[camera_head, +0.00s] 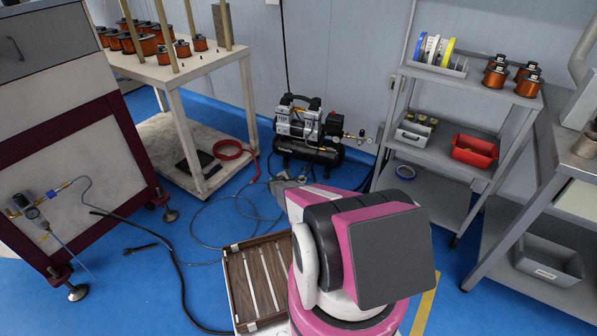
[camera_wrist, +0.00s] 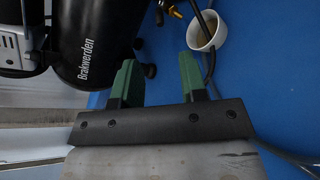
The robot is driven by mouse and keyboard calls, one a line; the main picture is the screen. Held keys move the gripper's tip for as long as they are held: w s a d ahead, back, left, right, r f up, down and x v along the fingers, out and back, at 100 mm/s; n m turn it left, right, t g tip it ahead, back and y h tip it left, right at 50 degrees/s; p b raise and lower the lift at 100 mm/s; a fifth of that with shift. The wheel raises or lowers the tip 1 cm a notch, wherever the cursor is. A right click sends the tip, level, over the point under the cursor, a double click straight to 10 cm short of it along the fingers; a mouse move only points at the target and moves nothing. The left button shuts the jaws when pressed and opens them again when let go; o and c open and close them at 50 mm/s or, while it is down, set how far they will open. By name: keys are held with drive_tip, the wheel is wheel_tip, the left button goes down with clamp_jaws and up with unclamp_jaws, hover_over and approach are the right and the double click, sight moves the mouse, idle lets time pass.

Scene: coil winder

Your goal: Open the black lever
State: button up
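The black lever cannot be made out for certain in either view. The black air compressor (camera_head: 310,130) stands on the blue floor at the back in the head view, with small brass fittings (camera_head: 347,136) on its right side. Its black tank (camera_wrist: 95,45), lettered "Brakwerden", fills the upper left of the wrist view. A brass fitting with dark parts (camera_wrist: 174,9) shows at the top edge there. My gripper (camera_wrist: 158,68) has two green fingers spread apart with nothing between them. It is near the tank's right end.
A white cup (camera_wrist: 205,30) is beside a dark hose in the wrist view. Hoses (camera_head: 215,235) lie on the floor. A wooden table (camera_head: 215,66) with copper coils is left of the compressor; a grey shelf (camera_head: 440,82) with a red bin (camera_head: 473,151) is right.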

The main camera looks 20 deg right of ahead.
sight(301, 169)
drive_tip(key=x, duration=1)
clamp_jaws()
